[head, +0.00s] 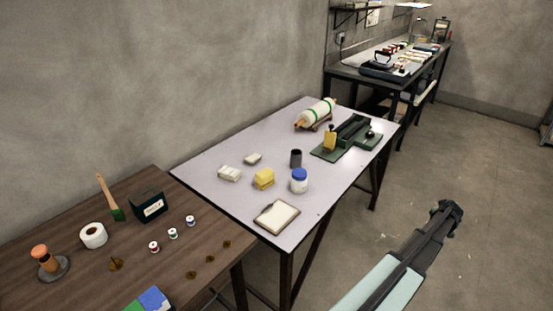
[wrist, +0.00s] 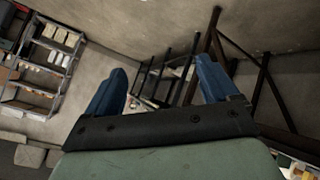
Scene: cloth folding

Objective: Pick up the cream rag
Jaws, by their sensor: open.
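Two small pale cream folded pieces lie on the light-topped table (head: 215,190): one at the left (head: 229,173) and a smaller one (head: 253,159) behind it. Either may be the cream rag; I cannot tell which at this size. A yellow folded cloth (head: 264,178) lies just to their right. My gripper (head: 447,209) is off to the right of the table, over the floor and far from these pieces. In the wrist view its two blue fingers (wrist: 160,88) stand wide apart with nothing between them. No rag shows in the wrist view.
A dark cup (head: 296,159), a blue-lidded jar (head: 299,182) and a brown-rimmed tray (head: 277,217) stand near the yellow cloth. A green machine (head: 347,138) and a roll on a stand (head: 317,113) occupy the far end. A brown table (head: 70,278) adjoins at left.

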